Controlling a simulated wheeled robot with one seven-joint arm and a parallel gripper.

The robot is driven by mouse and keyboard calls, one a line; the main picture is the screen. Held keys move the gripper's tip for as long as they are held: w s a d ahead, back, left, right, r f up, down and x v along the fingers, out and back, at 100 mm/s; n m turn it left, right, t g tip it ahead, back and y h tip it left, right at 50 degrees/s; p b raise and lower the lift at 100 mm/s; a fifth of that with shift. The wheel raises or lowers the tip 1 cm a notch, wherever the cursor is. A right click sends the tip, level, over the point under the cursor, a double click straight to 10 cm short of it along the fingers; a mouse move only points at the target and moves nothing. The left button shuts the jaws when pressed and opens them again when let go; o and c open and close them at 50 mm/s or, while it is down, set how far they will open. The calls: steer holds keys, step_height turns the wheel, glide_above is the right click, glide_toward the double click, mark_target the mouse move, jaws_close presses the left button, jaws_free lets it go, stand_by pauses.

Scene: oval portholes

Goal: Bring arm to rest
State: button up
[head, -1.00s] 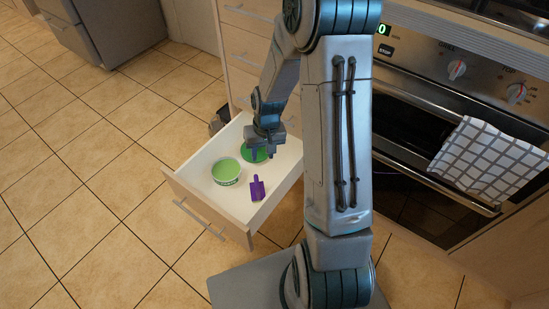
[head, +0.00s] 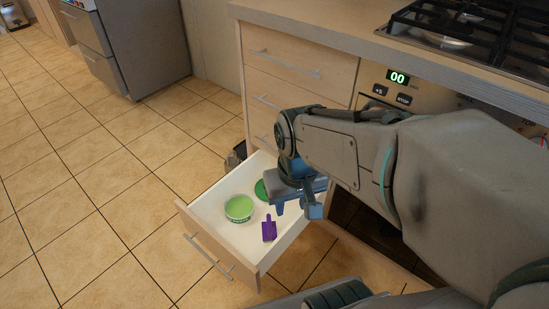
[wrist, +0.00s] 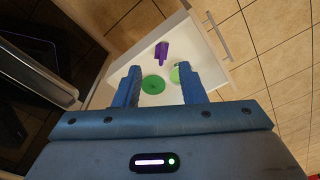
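My gripper (head: 298,207) is raised above the right part of an open drawer in the head view. In the wrist view my gripper (wrist: 158,84) has its two blue fingers wide apart with nothing between them. The open drawer (head: 197,220) holds a green tub (head: 239,208), a purple scoop (head: 269,228) and a green disc, likely a lid (head: 261,189), partly hidden by my gripper. In the wrist view the lid (wrist: 153,84) and scoop (wrist: 161,52) lie beyond the fingers; the tub (wrist: 175,75) is partly behind the right finger.
The drawer cabinet (head: 300,75) and counter edge (head: 330,35) stand close behind my arm. An oven with a lit display (head: 398,77) is to the right, under a gas hob (head: 465,25). Open tiled floor (head: 100,220) lies to the left.

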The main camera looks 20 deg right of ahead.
step_height(320, 180, up, 34)
steer(key=t+p, duration=0.1)
steer(key=p, duration=3)
steer(key=shift+d+t, duration=0.2)
steer(key=shift+t, duration=0.1)
steer(key=shift+o, duration=0.3)
steer(key=shift+d+r+m, duration=0.1)
steer(key=shift+m, duration=0.2)
